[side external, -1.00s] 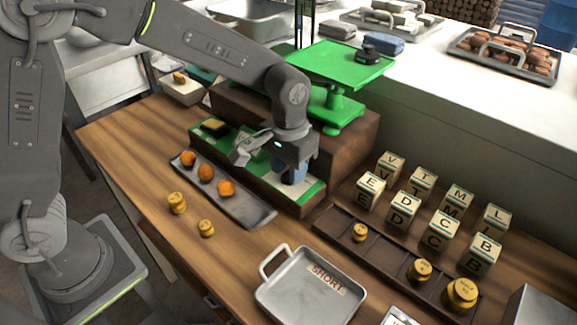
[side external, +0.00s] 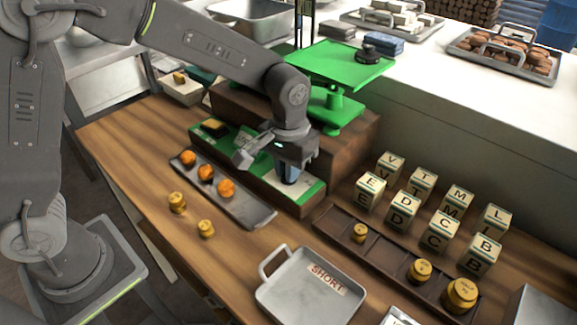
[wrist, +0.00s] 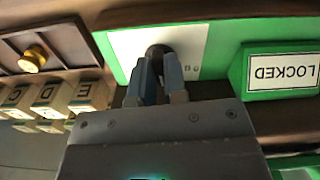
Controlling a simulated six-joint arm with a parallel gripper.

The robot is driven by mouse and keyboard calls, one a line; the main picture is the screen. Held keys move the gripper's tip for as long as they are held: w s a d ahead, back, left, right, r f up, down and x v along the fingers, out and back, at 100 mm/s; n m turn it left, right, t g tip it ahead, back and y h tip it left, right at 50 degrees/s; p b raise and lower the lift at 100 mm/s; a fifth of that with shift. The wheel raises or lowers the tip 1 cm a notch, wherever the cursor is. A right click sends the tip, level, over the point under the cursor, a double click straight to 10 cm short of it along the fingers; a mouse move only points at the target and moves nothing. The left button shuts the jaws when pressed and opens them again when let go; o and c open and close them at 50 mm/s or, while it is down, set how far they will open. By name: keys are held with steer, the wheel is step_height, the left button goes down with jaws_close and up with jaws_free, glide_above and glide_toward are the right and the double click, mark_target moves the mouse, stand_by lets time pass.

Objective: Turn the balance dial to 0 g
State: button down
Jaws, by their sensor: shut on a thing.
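The balance dial is a dark round knob (wrist: 157,50) on a white plate (wrist: 117,43) set in the balance's green front panel. My gripper (wrist: 158,66) is shut on the knob, with a finger on either side, and hides much of it. In the side view my gripper (side external: 289,178) points down at the white plate (side external: 307,190) at the panel's near end. The dial's pointer and most of its markings are hidden or too small to read. The green balance pan (side external: 335,62) stands above, with a dark weight (side external: 368,52) on it.
A LOCKED label (wrist: 283,71) sits on a green block beside the dial. A grey tray with orange balls (side external: 245,208) lies in front of the panel. Brass weights (side external: 421,270) stand in a wooden rack to the right, near lettered cubes (side external: 403,208). A SHORT tray (side external: 311,290) lies in front.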

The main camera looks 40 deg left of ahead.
steer(key=shift+n, duration=1)
steer(key=c, duration=1.2)
jaws_free()
steer(key=shift+o, duration=0.2)
steer(key=shift+r, duration=0.1)
step_height(320, 180, up, 14)
steer(key=shift+f, duration=0.2)
